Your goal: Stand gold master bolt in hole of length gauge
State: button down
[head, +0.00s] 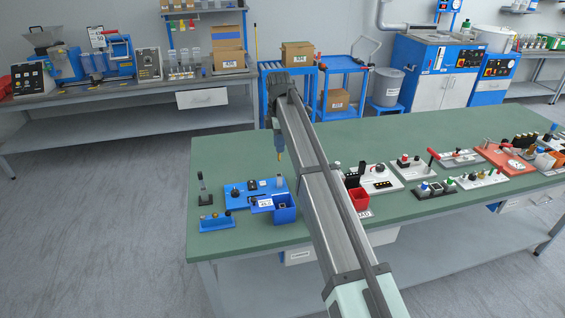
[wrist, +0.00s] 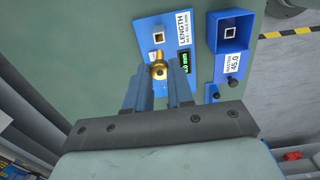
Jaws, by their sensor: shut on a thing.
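My gripper (head: 279,143) is shut on the gold master bolt (head: 281,156), which hangs below the fingertips above the green table. In the wrist view the bolt (wrist: 158,70) sits between the tips of my gripper (wrist: 163,76). The length gauge (head: 240,194) is a blue block on the table below the bolt.
A blue open bin (head: 285,212) stands right beside the gauge, with a "MASTER 45.0" label (wrist: 230,66) near it in the wrist view. A small blue stand (head: 217,221) is in front. My arm hides part of the table; red bins and other fixtures stand to the right.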

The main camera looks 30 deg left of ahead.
aim_at(279, 159)
jog(key=shift+w+a+f, duration=0.15)
jog(key=shift+f, duration=2.75)
jog(key=shift+f, duration=1.75)
jog(key=c, duration=0.5)
grip_release()
jog(key=shift+r, duration=0.15)
jog(key=shift+r, duration=3.85)
